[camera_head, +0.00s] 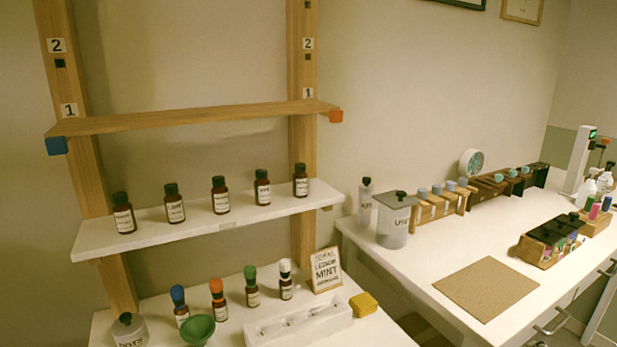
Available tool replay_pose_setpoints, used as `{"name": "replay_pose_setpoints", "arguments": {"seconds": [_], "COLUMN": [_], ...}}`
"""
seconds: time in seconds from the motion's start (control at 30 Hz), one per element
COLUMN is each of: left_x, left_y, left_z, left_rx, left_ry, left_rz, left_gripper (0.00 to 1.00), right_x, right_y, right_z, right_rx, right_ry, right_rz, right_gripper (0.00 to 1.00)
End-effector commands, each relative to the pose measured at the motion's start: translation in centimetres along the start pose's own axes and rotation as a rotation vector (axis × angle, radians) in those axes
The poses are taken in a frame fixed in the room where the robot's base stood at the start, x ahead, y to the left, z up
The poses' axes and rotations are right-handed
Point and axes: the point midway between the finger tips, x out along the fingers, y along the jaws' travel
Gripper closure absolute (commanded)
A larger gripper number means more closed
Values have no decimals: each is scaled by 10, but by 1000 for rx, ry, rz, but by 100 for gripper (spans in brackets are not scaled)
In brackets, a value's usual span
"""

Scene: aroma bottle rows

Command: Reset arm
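Neither of my grippers nor arms shows in the head view. Several brown bottles with black caps stand upright in a row on the white shelf (270,213), from the left bottle (123,215) to the right bottle (300,183). On the white table below stand a blue-capped bottle (181,311), an orange-capped bottle (219,304), a green-capped bottle (252,291) and a white-capped bottle (286,285).
An empty wooden shelf (190,119) spans the posts above. A white tray (300,325), green funnel (197,330), yellow sponge (364,304) and lettered sign (326,269) occupy the lower table. On the right desk, a brown mat (486,287) lies bare beside a bottle crate (549,247).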

Motion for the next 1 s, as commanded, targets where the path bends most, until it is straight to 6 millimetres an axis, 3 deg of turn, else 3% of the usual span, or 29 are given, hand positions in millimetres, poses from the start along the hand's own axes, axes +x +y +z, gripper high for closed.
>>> {"name": "replay_pose_setpoints", "arguments": {"seconds": [0.03,0.1,0.3,0.5,0.67,1.0], "left_x": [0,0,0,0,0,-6], "left_y": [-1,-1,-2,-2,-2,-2], "left_z": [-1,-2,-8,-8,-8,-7], "left_rx": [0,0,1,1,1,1], "left_ry": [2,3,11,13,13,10], "left_rz": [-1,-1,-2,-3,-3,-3], "left_gripper": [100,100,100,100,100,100], "right_x": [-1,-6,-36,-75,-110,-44], "right_y": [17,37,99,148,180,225], "right_z": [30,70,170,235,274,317], "right_rx": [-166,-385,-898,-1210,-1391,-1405], "right_ry": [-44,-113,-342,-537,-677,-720], "right_rz": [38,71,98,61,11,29], "right_gripper": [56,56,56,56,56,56]}}
